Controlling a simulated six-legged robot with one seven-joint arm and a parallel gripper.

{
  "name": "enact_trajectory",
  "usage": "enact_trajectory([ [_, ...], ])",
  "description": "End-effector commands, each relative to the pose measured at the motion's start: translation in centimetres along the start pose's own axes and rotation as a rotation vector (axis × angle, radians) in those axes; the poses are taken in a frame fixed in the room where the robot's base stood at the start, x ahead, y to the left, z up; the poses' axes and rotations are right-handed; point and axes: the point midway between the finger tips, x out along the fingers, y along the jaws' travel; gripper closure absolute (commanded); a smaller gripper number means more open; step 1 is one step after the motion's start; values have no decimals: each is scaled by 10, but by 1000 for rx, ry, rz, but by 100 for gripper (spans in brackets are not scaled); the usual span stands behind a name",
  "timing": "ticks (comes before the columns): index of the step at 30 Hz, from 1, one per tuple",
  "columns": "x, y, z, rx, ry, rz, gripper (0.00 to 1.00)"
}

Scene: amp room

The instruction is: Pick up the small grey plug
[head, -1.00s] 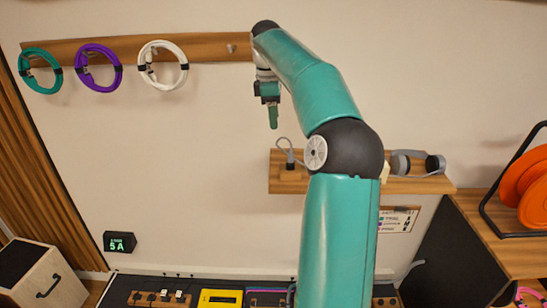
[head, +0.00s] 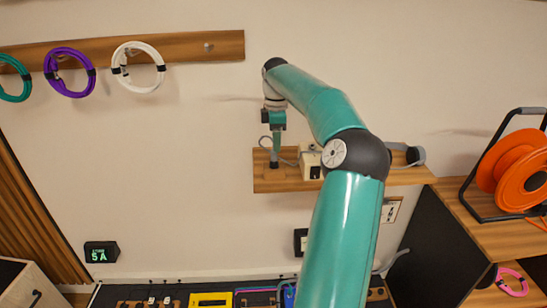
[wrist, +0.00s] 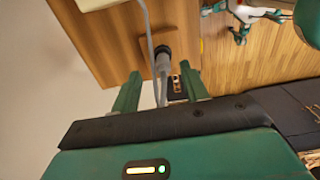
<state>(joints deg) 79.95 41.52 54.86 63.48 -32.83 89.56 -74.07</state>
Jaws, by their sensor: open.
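The small grey plug (wrist: 162,66) shows in the wrist view, with a dark end and a grey cable (wrist: 147,22) running past it. It lies between the two green fingers of my gripper (wrist: 160,74), which are open on either side of it. I cannot tell whether either finger touches it. In the head view my gripper (head: 275,150) hangs over the left end of the wooden wall shelf (head: 350,181) and mostly hides the plug. A thin grey cable loop (head: 263,141) shows beside the gripper there.
A pale box (head: 310,163) stands on the shelf just right of my gripper. A grey and black item (head: 415,155) lies at the shelf's right end. An orange cable reel (head: 515,172) stands on the cabinet at right.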

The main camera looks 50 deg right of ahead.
Motion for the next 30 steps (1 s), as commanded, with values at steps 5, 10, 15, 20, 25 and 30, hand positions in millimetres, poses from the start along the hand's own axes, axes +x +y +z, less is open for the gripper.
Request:
enact_trajectory([
  [5, 22, -3, -5, -3, 2, -4, 55],
  [10, 46, -3, -8, -2, 1, -3, 55],
  [15, 51, -2, -9, -3, 1, 1, 55],
  [20, 51, -3, -8, -2, 0, 0, 61],
  [25, 51, -3, -8, -2, 0, 0, 95],
  [30, 51, -3, -8, -2, 0, 0, 100],
])
